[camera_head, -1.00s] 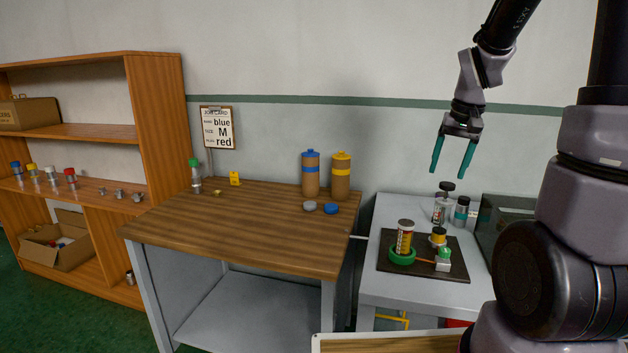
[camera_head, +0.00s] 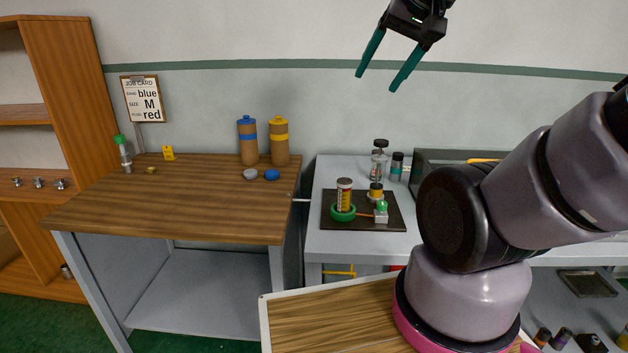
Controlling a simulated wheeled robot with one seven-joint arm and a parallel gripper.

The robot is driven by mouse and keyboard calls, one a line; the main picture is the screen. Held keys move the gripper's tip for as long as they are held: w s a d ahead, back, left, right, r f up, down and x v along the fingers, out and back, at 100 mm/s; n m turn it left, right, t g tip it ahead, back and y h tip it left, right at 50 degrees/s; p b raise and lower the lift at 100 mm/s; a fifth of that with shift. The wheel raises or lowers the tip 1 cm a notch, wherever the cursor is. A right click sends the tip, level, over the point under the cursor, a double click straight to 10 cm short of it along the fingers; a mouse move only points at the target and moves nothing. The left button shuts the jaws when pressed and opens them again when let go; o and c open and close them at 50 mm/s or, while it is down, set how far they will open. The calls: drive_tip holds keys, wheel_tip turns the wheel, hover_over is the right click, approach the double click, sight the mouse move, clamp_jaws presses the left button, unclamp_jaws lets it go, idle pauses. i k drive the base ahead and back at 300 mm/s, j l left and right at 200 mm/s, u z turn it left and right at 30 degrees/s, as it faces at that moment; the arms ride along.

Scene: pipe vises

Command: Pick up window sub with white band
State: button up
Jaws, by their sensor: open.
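I cannot make out a window sub with a white band for certain in the current view. Several small dark cylinders, some with coloured tops, stand at the bottom right, among them an orange-topped one (camera_head: 542,337) and a purplish one (camera_head: 562,338); they are partly cut off by the frame edge. Small metal fittings (camera_head: 38,182) sit on the wooden shelf at the left. My gripper (camera_head: 374,82) is open and empty, high in front of the wall, its teal fingers pointing down and to the left. It is far from all of these.
A wooden-topped bench (camera_head: 180,212) holds two brown bottles with blue (camera_head: 247,146) and yellow (camera_head: 279,147) caps. A grey table (camera_head: 318,240) carries a dark mat (camera_head: 398,222) with several parts. My arm covers the right.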

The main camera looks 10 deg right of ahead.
sight(344, 186)
drive_tip(key=j+z, duration=0.2)
drive_tip(key=z, duration=0.15)
drive_tip(key=j+z, duration=0.35)
drive_tip(key=k+z, duration=0.1)
drive_tip(key=z, duration=0.25)
